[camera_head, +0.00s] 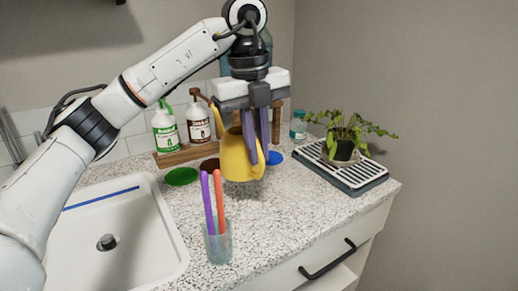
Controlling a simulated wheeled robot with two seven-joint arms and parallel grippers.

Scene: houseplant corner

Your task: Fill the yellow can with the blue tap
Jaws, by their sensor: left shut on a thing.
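The yellow can (236,160) hangs from my left gripper (260,150) above the counter. Its spout points up and to the left. The gripper is shut on it, with its long fingers in front of the can's right side. A blue disc (275,158) lies on the counter just right of the can, partly hidden by it. A bluish container (267,42) stands behind my left wrist, mostly hidden. I cannot make out a blue tap. My right gripper is not in view.
Green (181,176) and brown discs (210,164) lie left of the can. Two pump bottles stand behind them: green-labelled (165,130) and brown-labelled (198,125). A glass with purple and orange sticks (218,245) stands in front, beside the sink (165,262). A potted plant (342,148) sits on a rack (365,182) at right.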

